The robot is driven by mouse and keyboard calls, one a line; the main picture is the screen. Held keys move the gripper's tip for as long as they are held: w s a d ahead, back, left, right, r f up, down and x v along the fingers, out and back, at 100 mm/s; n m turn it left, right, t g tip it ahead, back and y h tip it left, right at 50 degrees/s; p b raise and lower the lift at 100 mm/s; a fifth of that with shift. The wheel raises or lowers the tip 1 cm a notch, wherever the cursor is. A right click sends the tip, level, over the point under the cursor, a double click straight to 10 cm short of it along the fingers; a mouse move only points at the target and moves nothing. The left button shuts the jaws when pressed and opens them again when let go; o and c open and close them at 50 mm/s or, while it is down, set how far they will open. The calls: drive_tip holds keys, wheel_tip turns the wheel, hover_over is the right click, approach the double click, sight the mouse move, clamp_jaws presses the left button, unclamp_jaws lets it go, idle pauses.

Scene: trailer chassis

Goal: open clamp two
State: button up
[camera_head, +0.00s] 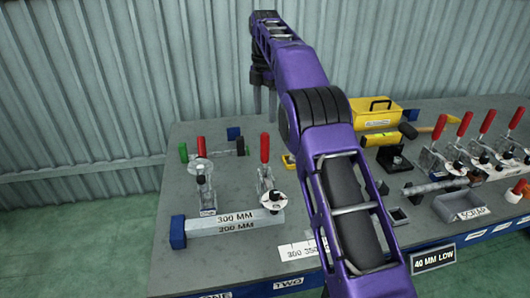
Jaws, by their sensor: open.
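Two toggle clamps with red handles stand at the left of the grey bench. The right one of this pair (267,183) is roughly behind the front-edge label TWO (288,283), so it appears to be clamp two. Its red handle (265,148) points up, and a pale round disc sits at its front. Its foot is near the grey 300 MM bar (235,221); whether it presses on the bar is unclear. My gripper (263,106) hangs down above and behind this handle, open and apart from it. Its fingertips are small and partly dark in the picture.
My purple arm crosses the middle and hides part of the bench. A yellow toolbox (374,112), a scrap tray (460,205) and several more red-handled clamps (462,140) are on the right. A corrugated wall stands behind.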

sight(265, 152)
wheel_tip(265, 152, down, 15)
drive_tip(key=b, duration=0.3)
drive_tip(key=shift+b, duration=0.3)
clamp_jaws()
idle(1.2)
